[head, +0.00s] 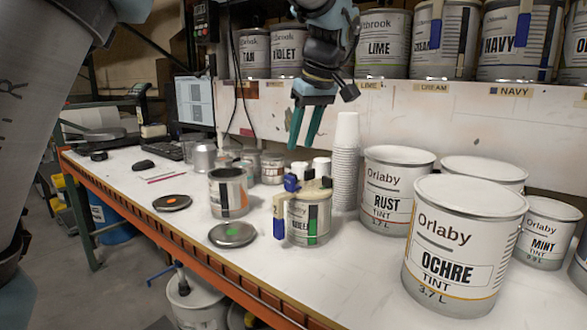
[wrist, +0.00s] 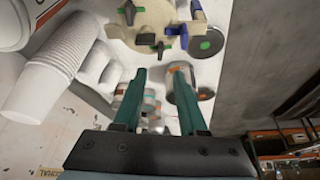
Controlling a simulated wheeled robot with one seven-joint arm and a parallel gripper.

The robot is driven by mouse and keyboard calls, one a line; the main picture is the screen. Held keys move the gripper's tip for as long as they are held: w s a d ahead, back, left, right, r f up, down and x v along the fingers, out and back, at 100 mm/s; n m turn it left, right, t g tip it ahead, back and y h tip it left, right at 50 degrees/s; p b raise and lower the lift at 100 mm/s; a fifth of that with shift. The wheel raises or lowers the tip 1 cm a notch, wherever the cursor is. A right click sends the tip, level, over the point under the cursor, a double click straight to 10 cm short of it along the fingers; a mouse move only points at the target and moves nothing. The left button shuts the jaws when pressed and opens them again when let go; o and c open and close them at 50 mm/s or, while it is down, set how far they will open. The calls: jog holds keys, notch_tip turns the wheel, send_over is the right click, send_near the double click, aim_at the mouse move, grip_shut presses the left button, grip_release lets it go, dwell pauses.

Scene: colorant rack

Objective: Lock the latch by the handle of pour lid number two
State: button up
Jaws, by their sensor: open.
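A beige pour lid (head: 318,189) sits on a small paint can (head: 318,222) with a green mark, mid-table. Its beige handle (head: 279,205) with a blue lower part hangs on the can's left side. A blue latch piece (head: 291,182) stands up at the lid's left edge. In the wrist view the lid (wrist: 155,16) is at the top, partly cut off, with a blue part (wrist: 199,12) at its right and dark latch pieces (wrist: 145,39) on its rim. No number is readable. My gripper (head: 303,147) is open and empty, above and behind the lid, not touching it.
An open can (head: 229,194) with an orange mark stands left of the lidded can. Loose round lids (head: 232,234) lie in front. A stack of white cups (head: 346,160) and a RUST can (head: 393,195) stand close right. Shelved cans (head: 385,45) line the back.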

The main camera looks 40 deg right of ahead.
aim_at(292, 173)
jog(key=p+x, duration=0.1)
jog(key=x, duration=0.7)
jog(key=shift+w+f, duration=0.1)
jog(key=shift+f, duration=0.15)
jog(key=shift+c, duration=0.3)
grip_shut()
